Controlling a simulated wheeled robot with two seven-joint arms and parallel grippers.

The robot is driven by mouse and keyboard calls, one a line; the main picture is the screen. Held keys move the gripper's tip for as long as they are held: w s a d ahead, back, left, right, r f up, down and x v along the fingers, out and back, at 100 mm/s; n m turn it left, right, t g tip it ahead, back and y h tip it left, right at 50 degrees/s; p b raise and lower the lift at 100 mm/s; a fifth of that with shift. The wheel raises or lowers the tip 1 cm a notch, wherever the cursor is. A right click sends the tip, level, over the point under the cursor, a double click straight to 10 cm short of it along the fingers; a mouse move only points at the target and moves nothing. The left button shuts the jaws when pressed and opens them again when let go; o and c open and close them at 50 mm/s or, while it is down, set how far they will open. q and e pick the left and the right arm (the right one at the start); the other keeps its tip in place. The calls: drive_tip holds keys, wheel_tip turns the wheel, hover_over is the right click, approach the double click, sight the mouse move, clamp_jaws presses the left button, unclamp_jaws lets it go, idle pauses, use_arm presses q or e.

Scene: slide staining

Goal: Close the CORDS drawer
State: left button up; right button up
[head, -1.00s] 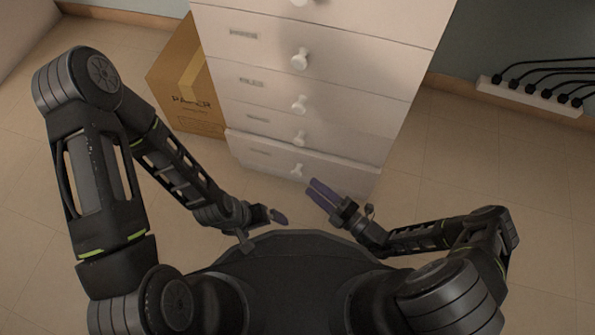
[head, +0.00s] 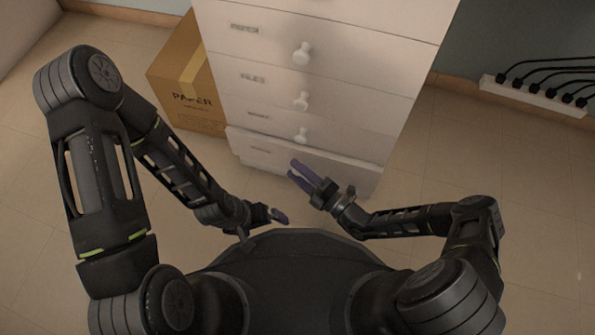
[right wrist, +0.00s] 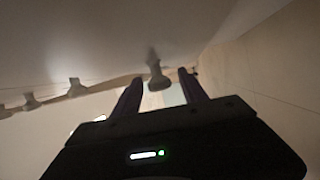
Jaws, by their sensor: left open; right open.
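A white chest of drawers (head: 372,75) stands in front of me. Its bottom drawer (head: 345,170) sticks out a little past the ones above; its label (head: 260,149) is too small to read. My right gripper (head: 293,169) is open in front of this drawer and covers its knob in the head view. In the right wrist view a white knob (right wrist: 157,80) shows between the two open fingers (right wrist: 160,88), and contact cannot be told. My left gripper (head: 278,214) is open and empty, low and to the left, apart from the chest.
A cardboard box (head: 190,85) marked PAPER stands left of the chest. A power strip (head: 533,96) with several black cables lies by the right wall. Upper drawer knobs (head: 302,52) protrude.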

drive_tip(key=shift+c, duration=0.4)
clamp_jaws()
idle(0.9)
